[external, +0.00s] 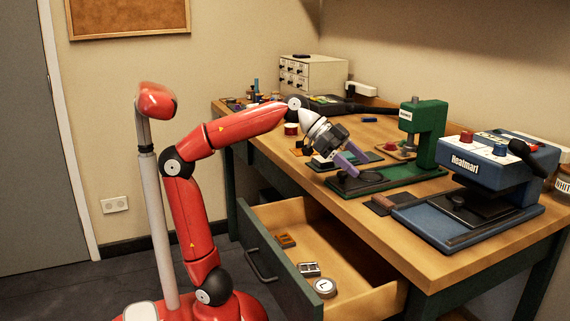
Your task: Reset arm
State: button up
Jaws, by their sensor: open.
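My gripper (347,167) is at the end of my red arm, above the front part of the wooden table (445,240). Its two purple fingers are spread apart, with nothing visible between them. The fingers point down and to the right, close over the base of the green press (428,130). I cannot tell whether they touch anything.
An open drawer (365,295) juts out below the table, with a round tin (325,288) and small items inside. A blue press (490,175) stands at the right. A small drawer cabinet (312,76) stands at the back. The floor at left is clear.

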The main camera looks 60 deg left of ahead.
jog(key=w+a+n+t+y, duration=0.1)
jog(key=w+a+n, duration=0.1)
jog(key=a, duration=0.1)
jog(key=w+a+n+t+y, duration=0.1)
jog(key=w+a+y, duration=0.1)
jog(key=w+a, duration=0.1)
jog(key=w+a+n+t+y, duration=0.1)
jog(key=w+a+n, duration=0.1)
jog(key=a, duration=0.3)
jog(key=shift+w+a+f+n+p, duration=0.1)
jog(key=shift+w+f+n+p, duration=0.25)
jog(key=shift+w, duration=0.2)
jog(key=shift+w+a+f+t+y, duration=0.1)
jog(key=shift+w+a+t+y, duration=0.15)
jog(key=shift+a, duration=0.25)
